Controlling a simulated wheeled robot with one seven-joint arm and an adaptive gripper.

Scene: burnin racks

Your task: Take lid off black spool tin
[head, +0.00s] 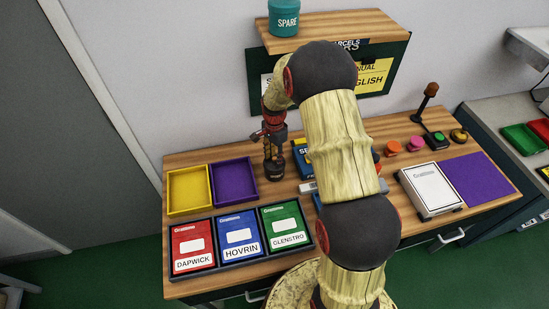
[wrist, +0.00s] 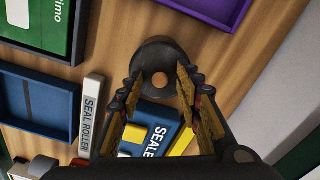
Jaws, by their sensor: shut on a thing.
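The black spool tin (head: 275,174) stands upright on the wooden bench top, right of the purple tray. In the wrist view its round dark top (wrist: 152,50) shows, with a small brown knob (wrist: 160,79) at the middle. My gripper (head: 274,156) points straight down over the tin. In the wrist view my gripper (wrist: 159,84) has its fingers on either side of the top, shut on the lid. The seam between lid and tin is hidden, so I cannot tell whether they are apart.
A blue and yellow sealer box (wrist: 158,128) stands close to the tin. A seal roller box (wrist: 91,115) lies nearby. Purple (head: 234,182) and yellow (head: 189,189) trays lie left. A teal SPARE tin (head: 284,18) sits on the shelf above.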

